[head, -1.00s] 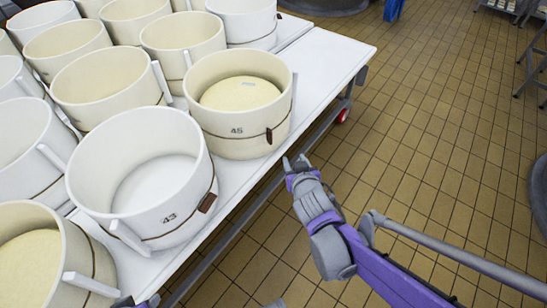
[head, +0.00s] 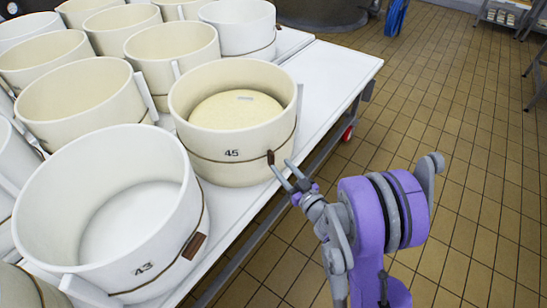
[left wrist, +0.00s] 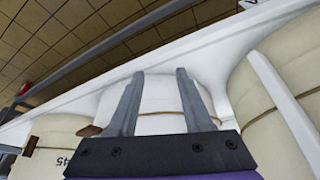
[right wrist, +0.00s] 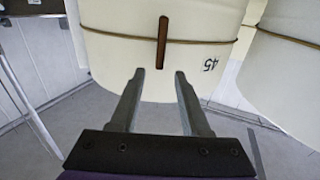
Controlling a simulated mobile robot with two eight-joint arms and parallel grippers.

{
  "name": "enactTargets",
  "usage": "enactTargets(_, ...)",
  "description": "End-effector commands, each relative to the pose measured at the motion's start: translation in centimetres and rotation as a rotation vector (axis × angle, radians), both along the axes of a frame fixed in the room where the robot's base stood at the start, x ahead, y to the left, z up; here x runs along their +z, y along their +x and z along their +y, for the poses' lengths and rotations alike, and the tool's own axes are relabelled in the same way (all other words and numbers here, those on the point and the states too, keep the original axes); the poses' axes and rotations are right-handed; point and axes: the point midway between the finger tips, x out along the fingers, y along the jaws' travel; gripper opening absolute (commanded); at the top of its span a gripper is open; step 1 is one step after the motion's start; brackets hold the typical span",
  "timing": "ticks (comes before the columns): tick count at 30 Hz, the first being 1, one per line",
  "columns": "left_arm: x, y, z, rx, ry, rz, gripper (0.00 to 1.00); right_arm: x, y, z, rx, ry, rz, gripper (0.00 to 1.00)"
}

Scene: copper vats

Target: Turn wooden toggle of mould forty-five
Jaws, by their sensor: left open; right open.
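Mould forty-five (head: 215,142) is a round cream tub marked 45, with a pale yellow disc inside, standing at the table's edge. Its brown wooden toggle (head: 271,157) sits on the cord around its outside. In the right wrist view the toggle (right wrist: 163,42) is upright in the picture, crossing the cord (right wrist: 120,37). My right gripper (head: 280,168) is open just in front of the toggle; in its wrist view the toggle is beyond the fingertips, between their lines. My left gripper (left wrist: 155,72) is open and empty near a white mould, with mould forty-five (left wrist: 52,140) to the left.
Mould 43 (head: 110,225), white and empty, stands in front of mould forty-five. Several other moulds fill the white table (head: 325,75) behind and left. Tiled floor (head: 460,130) lies open to the right.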

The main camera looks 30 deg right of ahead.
Motion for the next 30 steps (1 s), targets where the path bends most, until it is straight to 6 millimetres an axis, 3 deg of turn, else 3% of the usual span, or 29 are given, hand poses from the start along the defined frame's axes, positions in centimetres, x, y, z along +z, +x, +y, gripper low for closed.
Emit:
enactTargets(3, 0.0, 0.0, 0.0, 0.0, 0.0, 0.0, 0.5, 0.0, 2.3, 0.1, 0.002, 0.0, 0.0, 0.46)
enactTargets(9, -0.1, 0.0, 0.0, 0.0, 0.0, 0.0, 0.5, 0.0, 4.9, 0.1, 0.0, 0.0, 0.0, 0.46)
enactTargets(21, -0.1, 0.0, 0.0, 0.0, 0.0, 0.0, 0.5, 0.0, 5.8, 0.0, -0.001, -0.001, 0.0, 0.46)
enactTargets(29, -0.1, 0.0, 0.0, 0.0, 0.0, 0.0, 0.5, 0.0, 5.8, 0.0, -0.001, -0.001, 0.0, 0.01)
enactTargets(30, -0.1, 0.0, 0.0, 0.0, 0.0, 0.0, 0.5, 0.0, 5.8, 0.0, -0.001, -0.001, 0.0, 0.0)
